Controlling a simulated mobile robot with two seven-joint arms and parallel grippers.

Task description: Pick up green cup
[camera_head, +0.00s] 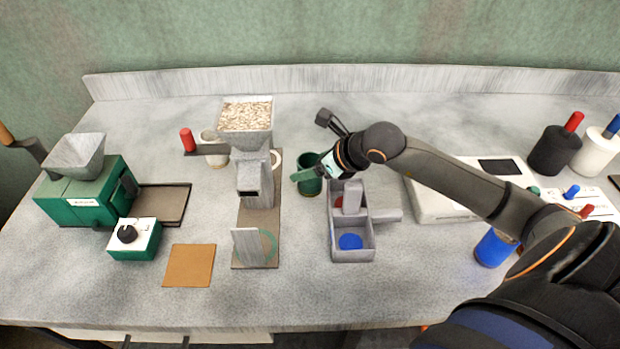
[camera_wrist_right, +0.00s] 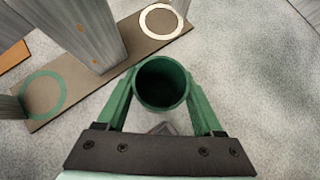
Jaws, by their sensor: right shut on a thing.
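The green cup (camera_head: 309,182) stands in the middle of the counter, just right of the grey grain dispenser. In the right wrist view the cup (camera_wrist_right: 162,84) shows from above, empty inside, between the two green fingers. My right gripper (camera_head: 312,172) reaches in from the right and is shut on the cup, one finger on each side of it. It also shows in the right wrist view (camera_wrist_right: 160,98). I cannot tell whether the cup's base touches the counter. My left gripper is not in view.
The grain dispenser (camera_head: 256,178) stands on a brown base close to the cup's left. A grey divided box (camera_head: 367,254) is at its front right. A green mill (camera_head: 85,190) is far left, and a blue cup (camera_head: 494,248) is right. Counter space behind the cup is clear.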

